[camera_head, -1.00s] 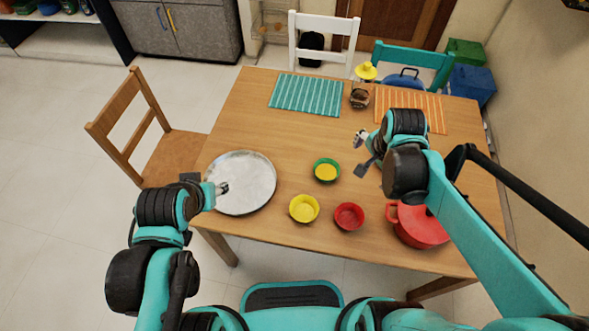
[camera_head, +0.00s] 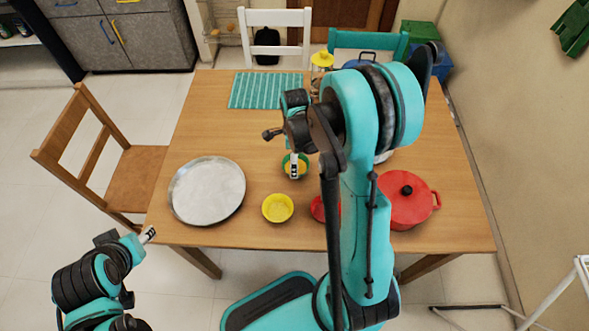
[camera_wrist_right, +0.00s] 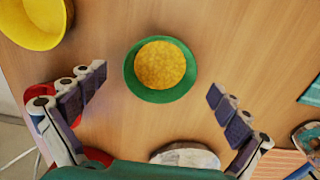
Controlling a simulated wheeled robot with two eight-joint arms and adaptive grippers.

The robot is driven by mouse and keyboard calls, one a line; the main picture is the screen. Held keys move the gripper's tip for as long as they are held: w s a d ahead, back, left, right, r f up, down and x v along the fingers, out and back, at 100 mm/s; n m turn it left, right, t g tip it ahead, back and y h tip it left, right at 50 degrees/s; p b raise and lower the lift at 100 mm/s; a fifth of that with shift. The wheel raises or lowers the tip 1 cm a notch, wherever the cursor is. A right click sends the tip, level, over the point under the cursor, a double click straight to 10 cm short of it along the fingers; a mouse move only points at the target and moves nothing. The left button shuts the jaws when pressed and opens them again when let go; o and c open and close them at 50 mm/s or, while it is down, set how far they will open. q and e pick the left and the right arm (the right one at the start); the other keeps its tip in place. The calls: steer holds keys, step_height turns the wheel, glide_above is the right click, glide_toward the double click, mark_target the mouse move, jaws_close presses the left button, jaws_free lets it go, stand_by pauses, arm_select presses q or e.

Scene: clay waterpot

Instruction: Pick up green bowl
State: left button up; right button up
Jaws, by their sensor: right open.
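The green bowl (camera_head: 286,171) stands on the table, partly hidden by my right gripper in the head view. In the right wrist view the green bowl (camera_wrist_right: 160,96) shows whole, with yellow contents inside. My right gripper (camera_head: 282,150) is above it, fingers apart and empty. In the wrist view the right gripper (camera_wrist_right: 157,80) has a finger on each side of the bowl, with a gap to both. My left gripper (camera_head: 147,236) is off the table's front left edge, near the plate; its jaw state is unclear.
A yellow bowl (camera_head: 278,208) and a partly hidden red bowl (camera_head: 318,209) stand in front of the green bowl. A large round plate (camera_head: 207,191) lies left and a red pot (camera_head: 405,200) right. A striped mat (camera_head: 264,91) lies at the back. Bare table separates plate and bowls.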

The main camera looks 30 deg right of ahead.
step_height(320, 180, down, 3)
steer(key=shift+d+f+b, duration=0.1)
steer(key=shift+f+b, duration=0.05)
steer(key=shift+b, duration=0.4)
steer(key=shift+c, duration=0.3)
steer(key=c, duration=1.1)
steer(key=shift+r, duration=0.2)
